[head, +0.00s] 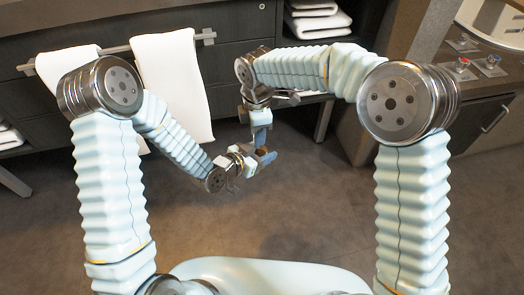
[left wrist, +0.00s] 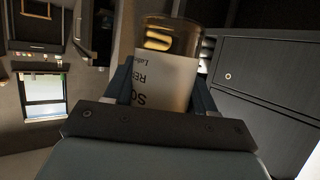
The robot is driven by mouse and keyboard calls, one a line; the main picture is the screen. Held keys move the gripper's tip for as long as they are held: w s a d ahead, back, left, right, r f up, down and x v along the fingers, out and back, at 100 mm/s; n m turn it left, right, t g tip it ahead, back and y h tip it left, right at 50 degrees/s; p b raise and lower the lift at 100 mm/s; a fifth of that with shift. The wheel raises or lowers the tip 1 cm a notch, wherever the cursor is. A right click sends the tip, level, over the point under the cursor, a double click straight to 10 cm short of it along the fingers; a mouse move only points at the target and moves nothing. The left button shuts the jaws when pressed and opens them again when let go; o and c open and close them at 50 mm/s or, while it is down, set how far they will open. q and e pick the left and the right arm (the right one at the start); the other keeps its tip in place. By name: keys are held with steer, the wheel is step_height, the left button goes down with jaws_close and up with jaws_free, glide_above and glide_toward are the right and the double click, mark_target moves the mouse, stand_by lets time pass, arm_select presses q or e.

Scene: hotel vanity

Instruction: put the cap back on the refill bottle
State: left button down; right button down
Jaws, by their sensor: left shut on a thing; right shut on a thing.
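The refill bottle (left wrist: 164,78) is amber with a white label, partly readable. In the left wrist view it stands between the two dark blue fingers of my left gripper (left wrist: 160,92), which is shut on it. In the head view my left gripper (head: 263,157) is low in the middle, held out over the floor. My right gripper (head: 260,134) points down just above it, close by. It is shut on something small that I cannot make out. The cap is not clearly visible in either view, and the bottle is too small and hidden to tell in the head view.
A dark vanity with drawers (head: 235,60) stands behind the grippers. White towels (head: 172,85) hang from its rail, and folded towels (head: 315,18) lie on a shelf. At the right is a counter with taps (head: 463,65). The floor (head: 310,215) below is clear.

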steer(key=m, duration=0.6)
steer(key=shift+m, duration=0.3)
steer(key=m, duration=1.3)
steer(key=shift+m, duration=0.3)
steer(key=c, duration=0.8)
jaws_free()
steer(key=shift+c, duration=0.2)
step_height(320, 180, up, 12)
